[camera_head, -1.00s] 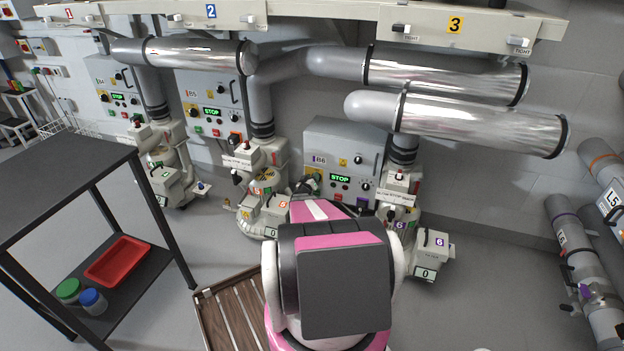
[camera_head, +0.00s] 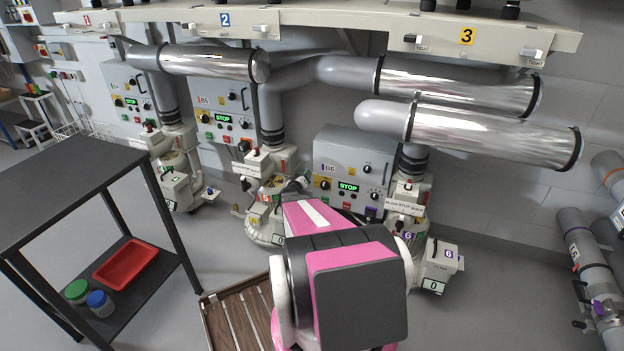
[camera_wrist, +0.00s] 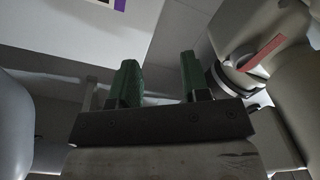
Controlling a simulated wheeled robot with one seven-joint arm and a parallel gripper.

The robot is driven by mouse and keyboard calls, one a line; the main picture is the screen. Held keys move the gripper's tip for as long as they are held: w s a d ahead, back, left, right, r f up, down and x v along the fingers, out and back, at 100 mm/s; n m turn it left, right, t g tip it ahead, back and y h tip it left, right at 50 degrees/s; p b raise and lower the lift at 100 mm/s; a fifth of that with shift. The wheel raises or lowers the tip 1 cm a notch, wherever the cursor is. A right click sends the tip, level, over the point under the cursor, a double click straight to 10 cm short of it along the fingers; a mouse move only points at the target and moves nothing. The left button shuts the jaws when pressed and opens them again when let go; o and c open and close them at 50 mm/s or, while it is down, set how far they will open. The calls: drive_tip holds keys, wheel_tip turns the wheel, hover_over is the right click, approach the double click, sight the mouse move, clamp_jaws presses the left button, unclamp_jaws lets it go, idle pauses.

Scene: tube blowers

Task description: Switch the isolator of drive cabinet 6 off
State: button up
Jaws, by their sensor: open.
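Drive cabinet 6 (camera_head: 335,150) is a grey wall box labelled B6, with a green STOP display (camera_head: 347,187), dark knobs and a black handle on its right side. A purple patch (camera_head: 372,213) shows low on its right; I cannot tell the isolator's handle or its position. My arm covers part of the area below the cabinet. In the wrist view my gripper (camera_wrist: 160,80) is open, its two green fingers apart with nothing visible between them. A pale surface with a purple-marked label (camera_wrist: 119,4) lies beyond at upper left. The head view hides my gripper behind my arm.
A blower with 0 and 6 tags (camera_head: 440,262) stands right of my arm. Cabinet 5 (camera_head: 222,95) is to the left. A dark shelf table (camera_head: 70,175) and wooden slatted pallet (camera_head: 240,318) are at left. Silver pipes (camera_head: 490,135) run above.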

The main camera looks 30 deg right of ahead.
sight(324, 184)
drive_tip(key=shift+a+r, duration=0.35)
drive_tip(key=shift+a, duration=0.2)
drive_tip(key=shift+a+r, duration=0.3)
drive_tip(key=shift+a, duration=0.2)
drive_tip(key=s+d+f+m, duration=0.3)
drive_tip(key=s+d+m, duration=0.3)
drive_tip(key=d, duration=0.1)
wheel_tip(324, 184, down, 7)
drive_tip(key=x, duration=0.6)
drive_tip(key=shift+w+d+f, duration=0.1)
drive_tip(key=shift+w+f, duration=0.3)
drive_tip(key=shift+w+d, duration=0.25)
drive_tip(key=shift+d, duration=0.1)
drive_tip(key=shift+r, duration=0.1)
clamp_jaws()
